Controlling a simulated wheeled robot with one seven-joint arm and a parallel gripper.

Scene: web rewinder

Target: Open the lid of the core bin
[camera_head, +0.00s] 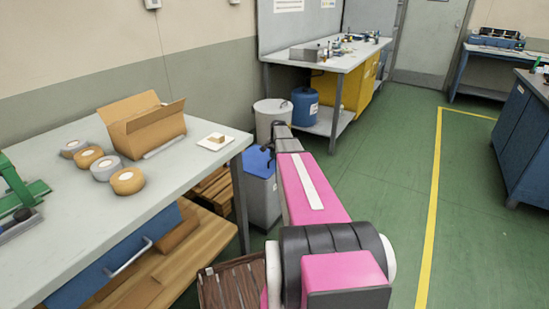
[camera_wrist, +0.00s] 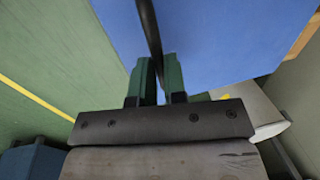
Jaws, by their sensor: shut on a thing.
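The core bin (camera_head: 262,196) is a grey bin with a blue lid (camera_head: 257,161), standing on the floor just past the right end of the near table. My pink arm partly hides it. In the wrist view the blue lid (camera_wrist: 225,45) fills the upper part, with a thin black handle bar (camera_wrist: 149,28) across it. My gripper (camera_wrist: 157,80) has its green fingers closed around this bar. In the head view the fingertips are too small and hidden to make out. I cannot tell whether the lid is lifted at all.
The near table (camera_head: 185,175) holds tape rolls (camera_head: 103,167) and an open cardboard box (camera_head: 146,126). A white bin (camera_head: 271,113) and a blue drum (camera_head: 304,105) stand beyond the core bin. Green floor (camera_head: 395,190) to the right is clear.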

